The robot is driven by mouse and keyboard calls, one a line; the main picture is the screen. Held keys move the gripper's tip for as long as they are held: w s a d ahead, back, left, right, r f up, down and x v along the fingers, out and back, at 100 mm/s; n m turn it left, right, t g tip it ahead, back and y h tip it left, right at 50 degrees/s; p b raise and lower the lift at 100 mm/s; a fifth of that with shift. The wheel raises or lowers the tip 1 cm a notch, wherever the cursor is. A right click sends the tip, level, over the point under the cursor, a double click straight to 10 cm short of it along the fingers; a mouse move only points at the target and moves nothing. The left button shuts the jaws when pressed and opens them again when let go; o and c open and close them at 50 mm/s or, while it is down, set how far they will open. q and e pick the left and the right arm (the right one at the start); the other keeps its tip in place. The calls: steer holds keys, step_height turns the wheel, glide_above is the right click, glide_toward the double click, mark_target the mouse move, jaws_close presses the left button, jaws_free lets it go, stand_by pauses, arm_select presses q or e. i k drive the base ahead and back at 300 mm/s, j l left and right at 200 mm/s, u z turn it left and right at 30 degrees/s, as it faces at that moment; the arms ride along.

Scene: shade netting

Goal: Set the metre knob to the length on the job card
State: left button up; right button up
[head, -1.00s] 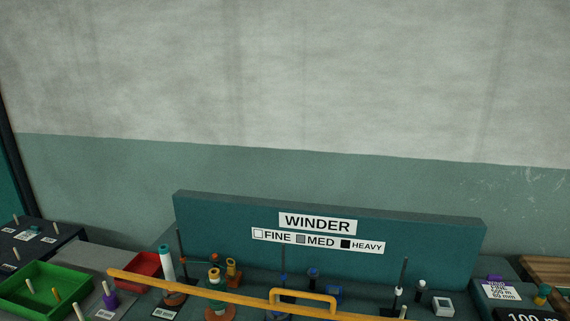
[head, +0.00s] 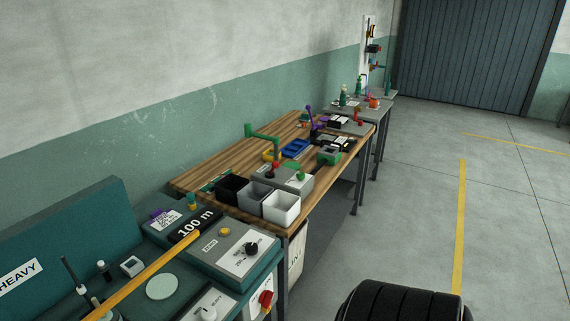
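The teal winder bench (head: 125,245) fills the lower left of the head view. A dark display (head: 195,225) on it reads "100 m". Behind the display stands a white card (head: 166,221) with a purple clip, likely the job card; its print is too small to read surely. A grey panel (head: 218,246) carries a black knob (head: 252,249) on a white dial plate, and a yellow button. The dial marks are not legible. A white knob (head: 208,313) on another plate is partly cut off at the bottom edge. Neither gripper is in view.
A red rotary switch (head: 265,300) is on the bench's front. A wooden bench (head: 200,180) adjoins it, with black, grey and white bins (head: 281,208). A yellow bar (head: 150,272) crosses above the winder. The floor at right is open, with a yellow line (head: 461,230).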

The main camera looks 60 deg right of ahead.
mark_target(251, 248)
steer(key=z, duration=1.5)
